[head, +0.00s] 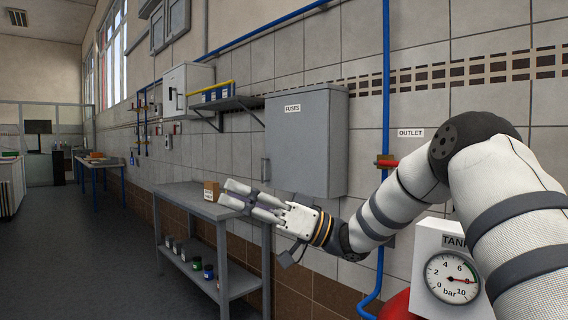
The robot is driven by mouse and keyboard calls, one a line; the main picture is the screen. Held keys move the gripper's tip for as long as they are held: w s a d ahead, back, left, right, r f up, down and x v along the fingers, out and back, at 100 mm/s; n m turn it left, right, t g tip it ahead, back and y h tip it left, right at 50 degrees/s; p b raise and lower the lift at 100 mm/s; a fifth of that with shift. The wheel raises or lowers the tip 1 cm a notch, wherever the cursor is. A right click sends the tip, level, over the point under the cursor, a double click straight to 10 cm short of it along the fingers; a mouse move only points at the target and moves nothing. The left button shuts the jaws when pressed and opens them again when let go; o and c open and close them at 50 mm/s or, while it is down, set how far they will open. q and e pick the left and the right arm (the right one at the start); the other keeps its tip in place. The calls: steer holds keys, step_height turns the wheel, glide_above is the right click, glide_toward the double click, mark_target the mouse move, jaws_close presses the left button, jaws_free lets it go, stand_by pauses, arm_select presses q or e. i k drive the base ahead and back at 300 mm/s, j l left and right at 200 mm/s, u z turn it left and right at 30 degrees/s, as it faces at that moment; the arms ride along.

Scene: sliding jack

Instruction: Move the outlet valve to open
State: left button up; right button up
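The outlet valve (387,163) sits on the vertical blue pipe (387,80) in the head view, below and left of the OUTLET label (410,134). Its red lever lies roughly level, across the pipe. My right arm passes close to the right of the valve in the picture. My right gripper (226,193) points left, well left of and lower than the valve, in front of the shelf table. Its fingers look apart, with nothing seen between them. My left gripper is out of view.
A grey FUSES cabinet (300,145) hangs left of the pipe. A metal table (185,198) with a small cardboard box (211,190) stands below left. A white TANK gauge box (428,240) and red tank (398,308) are low right. Floor at left is clear.

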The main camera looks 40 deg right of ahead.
mark_target(382, 162)
steer(key=i+l+u, duration=0.15)
steer(key=u, duration=0.25)
steer(key=i+l+u, duration=0.1)
steer(key=u, duration=0.3)
steer(key=l+u, duration=0.4)
steer(key=i+l+u, duration=0.1)
steer(key=u, duration=0.3)
steer(key=l+z, duration=0.3)
steer(key=l, duration=0.15)
steer(key=i+l+z, duration=0.15)
steer(key=l+z, duration=0.15)
steer(key=l, duration=0.15)
steer(key=i+l+z, duration=0.25)
steer(key=l, duration=0.2)
steer(key=l+z, duration=0.1)
steer(key=z, duration=0.35)
steer(key=l+z, duration=0.1)
steer(key=z, duration=0.35)
steer(key=l+z, duration=0.15)
steer(key=z, duration=0.25)
steer(key=l+z, duration=0.1)
steer(key=z, duration=0.35)
steer(key=l+z, duration=0.1)
steer(key=z, duration=0.35)
steer(key=i+l+z, duration=0.1)
steer(key=l+z, duration=0.2)
